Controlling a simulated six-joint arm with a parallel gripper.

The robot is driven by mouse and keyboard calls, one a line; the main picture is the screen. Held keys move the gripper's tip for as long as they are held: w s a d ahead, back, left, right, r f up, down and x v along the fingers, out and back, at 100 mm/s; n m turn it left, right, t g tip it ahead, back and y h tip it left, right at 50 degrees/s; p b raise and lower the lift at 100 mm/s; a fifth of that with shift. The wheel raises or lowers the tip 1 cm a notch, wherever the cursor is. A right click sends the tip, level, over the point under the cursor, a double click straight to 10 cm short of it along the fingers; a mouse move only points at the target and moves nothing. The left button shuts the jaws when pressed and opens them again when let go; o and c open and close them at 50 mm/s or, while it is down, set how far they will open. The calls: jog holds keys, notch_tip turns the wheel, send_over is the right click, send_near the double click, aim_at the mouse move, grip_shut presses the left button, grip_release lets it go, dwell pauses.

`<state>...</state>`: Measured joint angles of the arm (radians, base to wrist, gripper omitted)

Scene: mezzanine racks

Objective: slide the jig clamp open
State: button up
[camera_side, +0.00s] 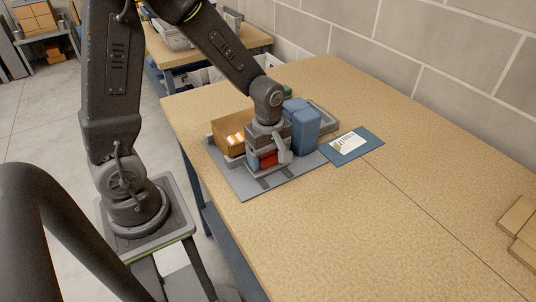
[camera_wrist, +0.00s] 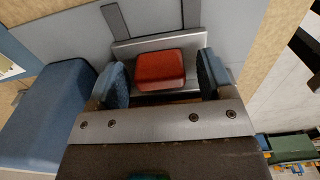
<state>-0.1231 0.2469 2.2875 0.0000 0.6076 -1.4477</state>
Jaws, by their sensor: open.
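The jig clamp appears to be a grey sliding piece (camera_wrist: 128,48) with a red block (camera_wrist: 160,68) on it, above a grey base plate (camera_side: 236,180). Two dark parallel strips (camera_wrist: 115,20) run across the plate from it. My gripper (camera_wrist: 162,78) is open, with one blue-padded finger on each side of the red block. A small gap shows between the pads and the block in the wrist view. In the side view my gripper (camera_side: 268,159) points down over the plate and partly hides the red block (camera_side: 268,158) and the clamp.
A large blue block (camera_side: 305,122) stands close beside my gripper. A brown open box (camera_side: 229,128) with pale orange items is on the other side. A grey tray (camera_side: 326,116) lies behind. A blue card (camera_side: 370,143) with a white label lies right of the plate. The table's right side is mostly clear.

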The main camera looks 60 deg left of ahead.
jog(key=shift+c, duration=0.4)
jog(key=c, duration=1.2)
jog(key=shift+d, duration=1.75)
jog(key=o, duration=1.3)
notch_tip(320, 180, up, 14)
jog(key=shift+f, duration=0.1)
